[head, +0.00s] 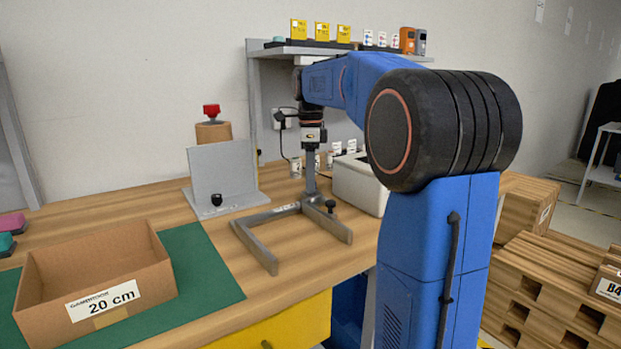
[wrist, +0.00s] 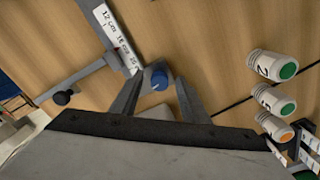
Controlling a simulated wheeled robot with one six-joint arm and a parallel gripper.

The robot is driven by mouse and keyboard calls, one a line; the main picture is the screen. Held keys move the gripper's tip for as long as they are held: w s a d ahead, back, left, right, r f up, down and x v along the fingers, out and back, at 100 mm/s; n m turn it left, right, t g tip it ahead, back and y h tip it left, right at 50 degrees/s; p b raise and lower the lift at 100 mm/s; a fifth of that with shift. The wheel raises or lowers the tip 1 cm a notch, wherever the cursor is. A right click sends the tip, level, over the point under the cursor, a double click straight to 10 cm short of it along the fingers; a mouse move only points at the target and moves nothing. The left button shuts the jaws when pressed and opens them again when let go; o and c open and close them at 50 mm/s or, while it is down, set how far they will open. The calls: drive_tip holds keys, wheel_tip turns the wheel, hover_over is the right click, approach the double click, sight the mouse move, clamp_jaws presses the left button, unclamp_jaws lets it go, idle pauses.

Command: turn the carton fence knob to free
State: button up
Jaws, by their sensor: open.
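In the wrist view, a small blue round knob (wrist: 159,80) sits on a grey block at the end of a metal bar with a centimetre scale (wrist: 117,38). I take it for the carton fence knob. My gripper (wrist: 157,86) is open, its two fingers on either side of the knob, with gaps visible; contact is not evident. In the head view, my gripper (head: 311,188) points down at the back of the grey U-shaped frame (head: 275,215) on the bench. The blue knob cannot be made out there. Any pointer or mark on the knob is too small to read.
A grey upright plate (head: 222,170) with a black knob stands left of the frame. An open carton (head: 95,275) marked 20 cm lies on a green mat (head: 205,270). A pale box (head: 358,185) stands right. Several white capped containers (wrist: 272,65) are near my gripper.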

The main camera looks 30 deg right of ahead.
clamp_jaws()
